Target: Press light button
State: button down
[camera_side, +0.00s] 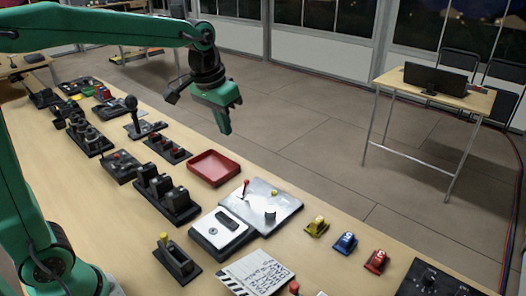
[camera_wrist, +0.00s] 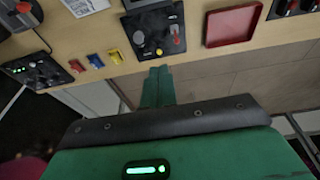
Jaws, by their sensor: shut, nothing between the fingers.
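My gripper (camera_side: 226,130) is green and shut, with nothing in it, and hangs in the air above and behind the red tray. In the wrist view its closed fingers (camera_wrist: 157,86) point toward the metal plate. That grey metal plate (camera_side: 259,211) lies on the table, apart from the gripper, and shows in the wrist view (camera_wrist: 150,20). It carries a red-tipped lever (camera_side: 245,188), a small yellow button (camera_side: 274,193) and a dark knob (camera_side: 270,217). A white box with a round button (camera_side: 213,231) sits beside it. No label shows which is the light button.
A red tray (camera_side: 214,168) sits behind the plate. Yellow (camera_side: 317,226), blue (camera_side: 346,242) and red (camera_side: 377,261) blocks stand to its right. A clapperboard (camera_side: 256,272), black knob panel (camera_side: 433,280) and several black switch units (camera_side: 167,194) crowd the wooden table.

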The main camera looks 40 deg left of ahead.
jog(key=w+d+f+g, duration=0.1)
jog(key=w+f, duration=0.3)
jog(key=w, duration=0.4)
jog(key=g, duration=0.2)
send_over(274, 192)
notch_tip(274, 192, down, 7)
jog(key=shift+f, duration=0.2)
notch_tip(274, 192, down, 14)
jog(key=shift+r, duration=0.1)
dwell(0.7)
